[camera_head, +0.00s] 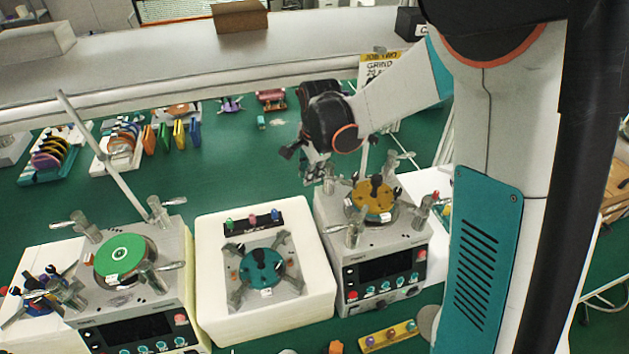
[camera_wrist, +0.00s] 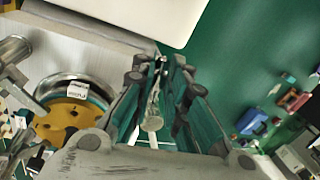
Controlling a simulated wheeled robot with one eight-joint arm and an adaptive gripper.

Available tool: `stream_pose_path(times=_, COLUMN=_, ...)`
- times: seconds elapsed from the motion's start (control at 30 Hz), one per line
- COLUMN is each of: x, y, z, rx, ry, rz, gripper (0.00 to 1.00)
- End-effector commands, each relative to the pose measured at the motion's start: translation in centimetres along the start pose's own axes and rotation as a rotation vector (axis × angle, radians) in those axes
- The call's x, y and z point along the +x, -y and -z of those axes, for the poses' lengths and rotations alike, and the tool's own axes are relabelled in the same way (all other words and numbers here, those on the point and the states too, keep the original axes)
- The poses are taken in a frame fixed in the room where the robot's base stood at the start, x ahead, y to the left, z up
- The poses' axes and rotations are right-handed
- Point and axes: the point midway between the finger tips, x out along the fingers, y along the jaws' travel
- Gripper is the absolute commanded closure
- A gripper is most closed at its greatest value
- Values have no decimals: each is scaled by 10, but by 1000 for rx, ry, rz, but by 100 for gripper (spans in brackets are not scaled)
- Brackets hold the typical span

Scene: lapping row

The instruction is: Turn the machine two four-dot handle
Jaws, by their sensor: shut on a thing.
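The machine with the yellow disc (camera_head: 384,268) stands right of centre in the head view. Its yellow disc also shows at the left of the wrist view (camera_wrist: 72,122). Several metal handles stand around the disc. My gripper (camera_head: 317,176) is at the machine's back left corner. In the wrist view my gripper (camera_wrist: 160,85) is shut on a pale metal handle (camera_wrist: 152,124), seen between the fingers. The fingers hide much of this handle, and I cannot make out any dots on it. The front left handle (camera_head: 352,232) and the right handle (camera_head: 426,207) stand clear of my gripper.
Another machine with a green disc (camera_head: 123,258) stands at the left. A white tray (camera_head: 212,318) with a teal holder lies between the machines. A yellow strip with knobs (camera_head: 388,336) lies in front. The green bench behind my gripper is mostly free.

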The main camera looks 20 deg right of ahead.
Motion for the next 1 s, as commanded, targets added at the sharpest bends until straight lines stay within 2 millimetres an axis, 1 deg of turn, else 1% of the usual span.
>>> stream_pose_path(times=0.5, x=2, y=11, z=0, rx=177, ry=-36, rz=1, gripper=100)
stream_pose_path(times=1.0, x=2, y=12, z=0, rx=199, ry=-40, rz=1, gripper=100)
